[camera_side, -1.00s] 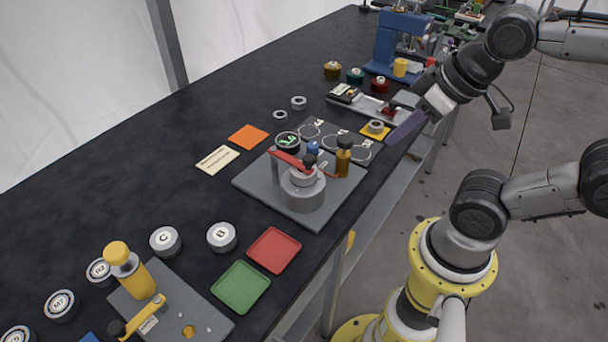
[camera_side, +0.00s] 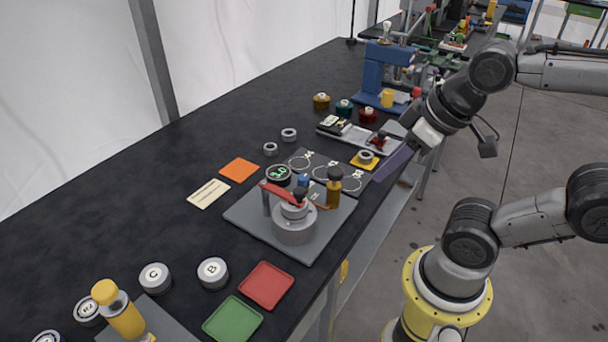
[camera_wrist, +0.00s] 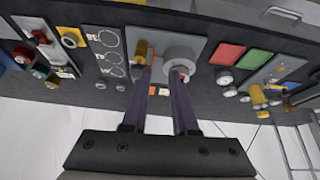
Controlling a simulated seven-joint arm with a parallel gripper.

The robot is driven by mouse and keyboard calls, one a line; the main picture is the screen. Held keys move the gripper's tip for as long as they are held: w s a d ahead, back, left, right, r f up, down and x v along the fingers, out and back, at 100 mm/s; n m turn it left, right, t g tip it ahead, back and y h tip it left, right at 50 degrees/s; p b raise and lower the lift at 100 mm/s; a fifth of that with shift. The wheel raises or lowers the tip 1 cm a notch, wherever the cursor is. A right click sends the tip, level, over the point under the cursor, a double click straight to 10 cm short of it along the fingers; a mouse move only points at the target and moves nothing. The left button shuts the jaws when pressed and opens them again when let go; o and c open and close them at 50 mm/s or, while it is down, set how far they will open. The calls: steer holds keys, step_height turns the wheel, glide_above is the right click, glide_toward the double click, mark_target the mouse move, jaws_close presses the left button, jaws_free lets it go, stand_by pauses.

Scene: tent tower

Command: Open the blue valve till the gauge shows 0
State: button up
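The blue valve (camera_side: 303,181) is a small blue knob on the grey plate (camera_side: 329,221), behind the grey round press body (camera_side: 293,223) with its red lever (camera_side: 278,192). The round gauge (camera_side: 278,174) stands beside it, with small green digits that look like 3.0. My gripper (camera_side: 392,164), with long purple fingers, hangs to the right of the plate near the table edge, apart from the valve. In the wrist view my gripper (camera_wrist: 163,75) is open with nothing between its fingers. I cannot make out the valve there.
A brass-coloured cylinder with a dark cap (camera_side: 334,188) stands on the plate close to the valve. A yellow pad with a grey ring (camera_side: 365,160) lies near my fingers. Red (camera_side: 266,285) and green (camera_side: 232,319) trays lie in front. The table's left side is mostly clear.

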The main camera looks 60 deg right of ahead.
steer(key=shift+o, duration=1.2)
steer(key=shift+r+n, duration=0.2)
steer(key=shift+n, duration=0.3)
steer(key=o, duration=0.3)
steer(key=w+r+n, duration=0.4)
steer(key=shift+d+n+g, duration=0.2)
steer(key=shift+n+g, duration=0.1)
steer(key=shift+g, duration=0.1)
steer(key=n+g, duration=0.4)
steer(key=n, duration=0.1)
glide_above(304, 177)
step_height(304, 177, down, 4)
step_height(304, 177, down, 14)
steer(key=shift+f, duration=0.2)
jaws_close()
